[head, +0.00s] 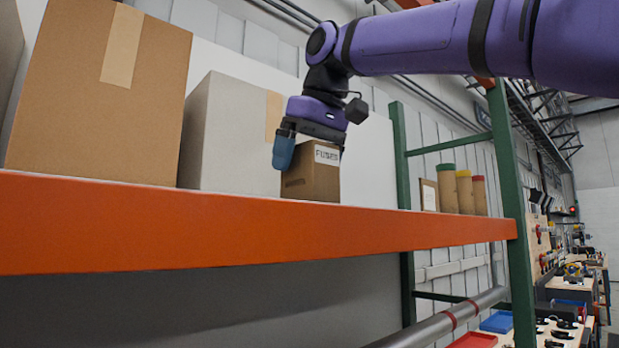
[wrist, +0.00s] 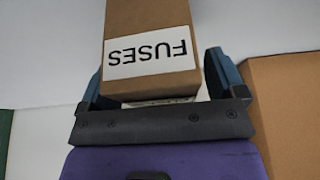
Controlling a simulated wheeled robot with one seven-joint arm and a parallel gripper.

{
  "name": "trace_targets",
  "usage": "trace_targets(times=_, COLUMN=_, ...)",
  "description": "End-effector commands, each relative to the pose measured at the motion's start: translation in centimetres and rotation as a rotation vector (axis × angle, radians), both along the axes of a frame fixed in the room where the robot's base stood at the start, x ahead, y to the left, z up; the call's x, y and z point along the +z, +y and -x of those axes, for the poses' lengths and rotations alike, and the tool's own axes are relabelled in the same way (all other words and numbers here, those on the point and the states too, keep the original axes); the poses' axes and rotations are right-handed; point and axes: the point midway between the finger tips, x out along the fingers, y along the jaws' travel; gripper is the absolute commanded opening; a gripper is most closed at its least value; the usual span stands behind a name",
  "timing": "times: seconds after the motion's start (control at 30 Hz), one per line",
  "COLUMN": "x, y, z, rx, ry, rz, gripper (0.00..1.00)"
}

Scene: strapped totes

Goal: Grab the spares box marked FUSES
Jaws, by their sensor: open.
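The spares box marked FUSES (head: 311,178) is a small brown carton with a white label, standing upright on the orange-edged shelf (head: 220,225). My gripper (head: 310,160) is at the box from above, with one blue finger showing at its left side in the head view. In the wrist view, the FUSES box (wrist: 150,25) lies between the two blue fingers of my gripper (wrist: 155,75), its label upside down. The fingers are open, with a gap showing on each side of the box. The far finger is mostly hidden in the head view.
A large brown carton (head: 95,100) and a grey-white carton (head: 230,130) stand left of the FUSES box. Several tubes with coloured lids (head: 465,192) stand to the right, beyond a green rack post (head: 402,150). Shelf room right of the box looks clear.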

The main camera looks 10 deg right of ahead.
Motion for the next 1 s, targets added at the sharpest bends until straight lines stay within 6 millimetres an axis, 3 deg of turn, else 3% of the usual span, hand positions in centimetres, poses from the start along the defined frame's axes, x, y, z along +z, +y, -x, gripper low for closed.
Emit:
trace_targets(times=0.1, x=0.0, y=0.0, z=0.0, rx=0.000, ry=0.000, rz=0.000, gripper=0.89)
trace_targets(times=0.13, x=0.0, y=0.0, z=0.0, rx=0.000, ry=0.000, rz=0.000, gripper=0.85)
trace_targets(times=0.37, x=0.0, y=0.0, z=0.0, rx=0.000, ry=0.000, rz=0.000, gripper=0.32)
trace_targets(times=0.7, x=0.2, y=0.0, z=0.0, rx=0.000, ry=-0.001, rz=-0.001, gripper=0.31)
trace_targets(times=1.0, x=1.8, y=0.1, z=0.0, rx=0.000, ry=-0.002, rz=-0.001, gripper=0.31)
